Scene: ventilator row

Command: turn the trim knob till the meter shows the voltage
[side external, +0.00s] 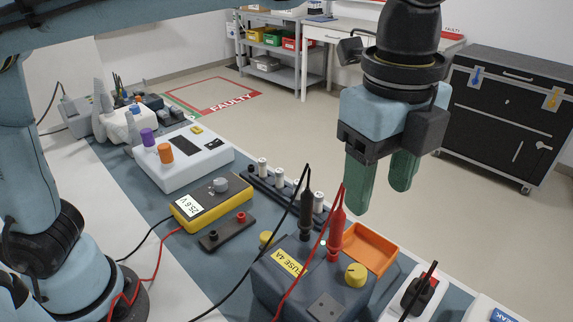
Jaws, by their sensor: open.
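My gripper (379,200) hangs open with two green fingers apart and nothing between them. It is above and behind a blue-grey supply box (270,283) with a yellow label reading FUSE 4A. A yellow knob (355,275) sits on top of this box, below my gripper and not touched by it. Another yellow knob (266,239) shows at the box's far left edge; I cannot tell which is the trim knob. The yellow meter (213,200) lies left of the box with a grey dial. Its small display seems to read 25.6 V.
Black and red probes (336,230) stand upright on the box, their leads crossing its front. A white unit (185,160) with purple and orange knobs stands farther left.

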